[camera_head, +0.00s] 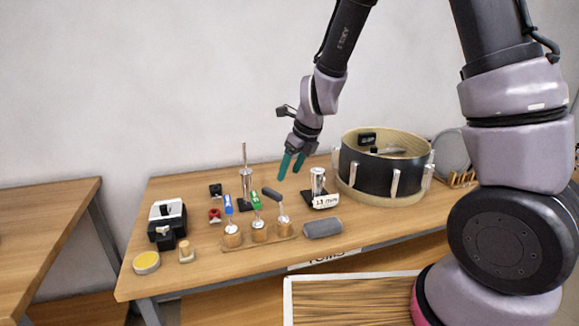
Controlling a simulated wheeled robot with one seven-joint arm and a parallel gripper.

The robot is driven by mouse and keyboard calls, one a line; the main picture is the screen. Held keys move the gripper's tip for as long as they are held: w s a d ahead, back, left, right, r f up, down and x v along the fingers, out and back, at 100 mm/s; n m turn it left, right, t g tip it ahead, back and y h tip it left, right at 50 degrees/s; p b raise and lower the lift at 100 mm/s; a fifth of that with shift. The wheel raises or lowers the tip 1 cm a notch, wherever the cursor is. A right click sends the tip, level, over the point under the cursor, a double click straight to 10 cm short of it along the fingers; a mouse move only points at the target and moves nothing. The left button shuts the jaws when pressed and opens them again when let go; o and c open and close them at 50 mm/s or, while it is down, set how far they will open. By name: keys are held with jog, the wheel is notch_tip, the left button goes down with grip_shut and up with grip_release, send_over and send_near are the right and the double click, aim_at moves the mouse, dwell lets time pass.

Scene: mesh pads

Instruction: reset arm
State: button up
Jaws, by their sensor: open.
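My gripper (291,167) hangs from my arm above the back middle of the wooden table, with its two teal fingers apart and nothing between them. Its fingertips point down and are in the air. My arm comes in from the top and right side of the picture. Below and in front of the gripper stands a wooden rack (259,245) with several upright tools in it, among them a blue one (228,204), a green one (256,201) and a dark grey-headed one (272,194).
A large round black drum (352,178) with metal clamps stands right of the gripper. A small metal cylinder stands nearby with a "13 mm" label (326,202). A grey roll (323,228), a black-and-white device (167,222) and a yellow-topped tin (146,262) lie on the table (210,276).

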jog(key=s+d+r+n+t+y, duration=0.1)
jog(key=s+d+r+n, duration=0.1)
jog(key=d+r+n, duration=0.5)
jog(key=s+d+r+n+t, duration=0.15)
jog(key=d+r+n, duration=0.25)
jog(key=r, duration=0.7)
jog(key=s+d+r+n+t+h, duration=0.1)
jog(key=s+d+r+n+h, duration=0.1)
jog(key=s+d+r+n, duration=0.6)
jog(key=s+d+n, duration=0.3)
jog(key=s, duration=0.2)
jog(key=shift+d+r+n, duration=0.25)
jog(key=shift+d+n, duration=0.05)
jog(key=shift+n, duration=0.1)
